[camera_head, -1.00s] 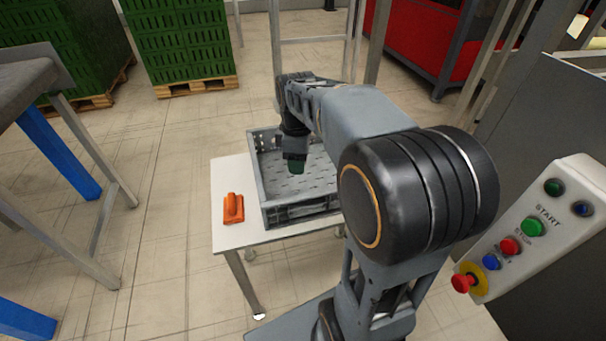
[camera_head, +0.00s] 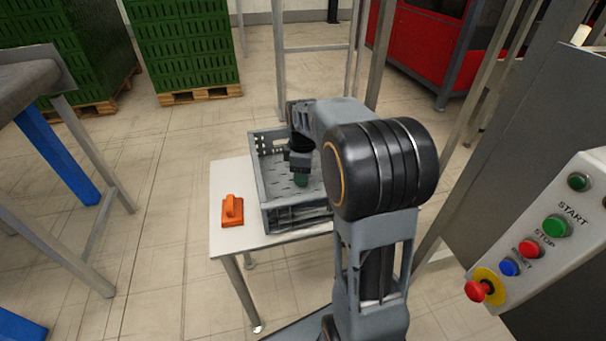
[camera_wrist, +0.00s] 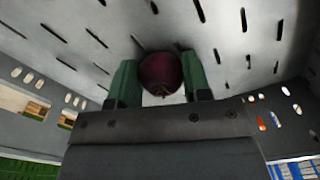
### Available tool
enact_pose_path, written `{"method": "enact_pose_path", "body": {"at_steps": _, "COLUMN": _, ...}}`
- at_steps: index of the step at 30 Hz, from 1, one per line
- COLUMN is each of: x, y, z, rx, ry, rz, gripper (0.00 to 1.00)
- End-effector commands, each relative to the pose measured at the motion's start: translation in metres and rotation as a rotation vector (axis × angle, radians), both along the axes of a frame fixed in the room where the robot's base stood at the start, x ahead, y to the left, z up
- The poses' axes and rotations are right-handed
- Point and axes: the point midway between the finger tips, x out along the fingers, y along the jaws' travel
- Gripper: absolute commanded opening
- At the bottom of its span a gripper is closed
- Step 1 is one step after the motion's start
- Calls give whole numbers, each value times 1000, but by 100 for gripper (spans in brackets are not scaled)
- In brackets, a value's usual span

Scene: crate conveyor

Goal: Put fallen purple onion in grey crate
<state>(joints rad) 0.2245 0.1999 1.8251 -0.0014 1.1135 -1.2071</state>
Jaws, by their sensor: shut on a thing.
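The purple onion (camera_wrist: 161,75) is dark and round, and it sits between the two green fingers of my gripper (camera_wrist: 160,82) in the wrist view. My gripper is shut on it. In the head view my gripper (camera_head: 301,180) points down inside the grey crate (camera_head: 262,192), and the onion cannot be made out there. The crate's slotted floor (camera_wrist: 230,28) shows close behind the onion in the wrist view. I cannot tell whether the onion touches the floor.
The crate stands on a white table (camera_head: 228,178). An orange tool (camera_head: 232,211) lies left of the crate. A control box with buttons (camera_head: 545,235) is at the right. Green stacked crates (camera_head: 180,45) stand on a pallet at the back left.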

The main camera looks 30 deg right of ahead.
Motion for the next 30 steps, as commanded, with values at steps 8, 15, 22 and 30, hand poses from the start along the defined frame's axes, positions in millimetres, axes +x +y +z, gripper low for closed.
{"method": "enact_pose_path", "body": {"at_steps": 8, "x": 0, "y": 0, "z": 0, "rx": 0, "ry": 0, "rz": 0, "gripper": 18}}
{"method": "enact_pose_path", "body": {"at_steps": 15, "x": 0, "y": 0, "z": -3, "rx": 0, "ry": 0, "rz": 0, "gripper": 58}}
{"method": "enact_pose_path", "body": {"at_steps": 22, "x": 0, "y": 0, "z": -3, "rx": 0, "ry": 0, "rz": 0, "gripper": 70}}
{"method": "enact_pose_path", "body": {"at_steps": 30, "x": 0, "y": 0, "z": 9, "rx": 0, "ry": -2, "rz": 0, "gripper": 70}}
